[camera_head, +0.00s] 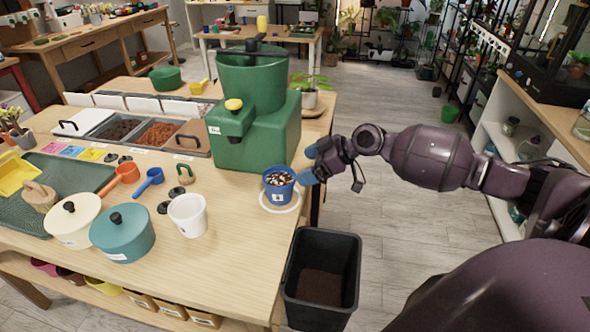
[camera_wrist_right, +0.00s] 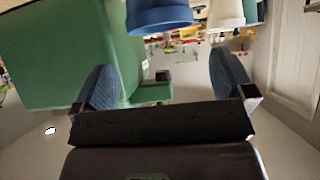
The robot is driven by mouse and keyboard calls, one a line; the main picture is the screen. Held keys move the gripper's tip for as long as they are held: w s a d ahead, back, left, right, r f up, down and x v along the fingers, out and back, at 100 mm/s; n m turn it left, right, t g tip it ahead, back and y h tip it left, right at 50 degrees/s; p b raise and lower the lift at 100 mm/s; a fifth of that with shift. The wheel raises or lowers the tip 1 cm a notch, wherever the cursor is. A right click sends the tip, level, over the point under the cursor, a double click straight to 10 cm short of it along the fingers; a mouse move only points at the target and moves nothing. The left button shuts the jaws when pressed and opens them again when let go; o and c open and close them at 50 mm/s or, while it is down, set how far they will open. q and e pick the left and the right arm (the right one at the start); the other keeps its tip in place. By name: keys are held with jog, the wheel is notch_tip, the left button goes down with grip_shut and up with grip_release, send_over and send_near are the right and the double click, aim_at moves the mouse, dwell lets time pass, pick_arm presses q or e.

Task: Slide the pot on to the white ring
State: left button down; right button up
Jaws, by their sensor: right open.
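The blue pot (camera_head: 278,190), with a white label and a speckled brown-and-white fill, stands upright on the table near its right edge. The white ring (camera_head: 294,207) lies flat under it; its rim shows at the front and sides of the pot, and the part behind is hidden. My right gripper (camera_head: 308,164) is open and empty just right of the pot, its blue fingertips close to the pot; contact cannot be told. In the right wrist view the blue pot (camera_wrist_right: 160,17) is at the top, beyond the two spread fingers (camera_wrist_right: 162,68). My left gripper is not in view.
A green machine (camera_head: 255,140) stands behind the pot, with a small plant (camera_head: 311,98) at the back. A white pot (camera_head: 188,215) and teal lidded pot (camera_head: 122,233) stand left. A dark bin (camera_head: 321,275) is below the table's right edge. Table front of the ring is clear.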

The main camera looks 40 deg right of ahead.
jog(key=shift+v, duration=0.95)
